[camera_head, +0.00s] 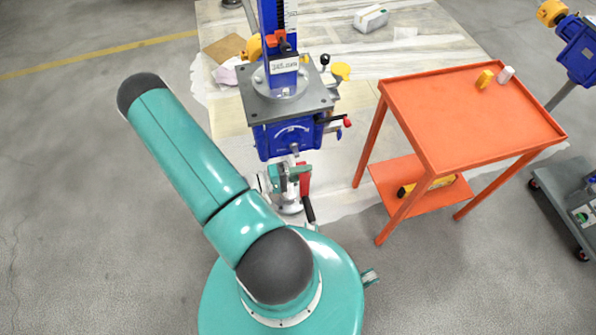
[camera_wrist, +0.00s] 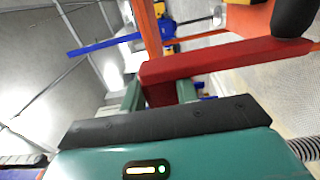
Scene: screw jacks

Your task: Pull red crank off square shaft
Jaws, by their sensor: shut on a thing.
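The red crank (camera_wrist: 222,68) crosses the wrist view, with its black handle (camera_wrist: 293,17) at the upper right. My gripper (camera_wrist: 158,92) is shut on the crank's hub end, one teal finger on each side. In the head view the crank (camera_head: 304,180) shows as a red bar at my gripper (camera_head: 290,176), with the handle pointing down. The blue screw jack (camera_head: 287,140) stands just beyond. A short grey stub, seemingly the shaft (camera_head: 295,150), shows at its front. My gripper hides the place where hub and shaft would meet, so I cannot tell if they touch.
An orange table (camera_head: 470,110) with a lower shelf stands close on the right, carrying small yellow and white items. A grey cart (camera_head: 570,195) is at the far right. A pale mat (camera_head: 420,40) lies under the jack. The floor on the left is clear.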

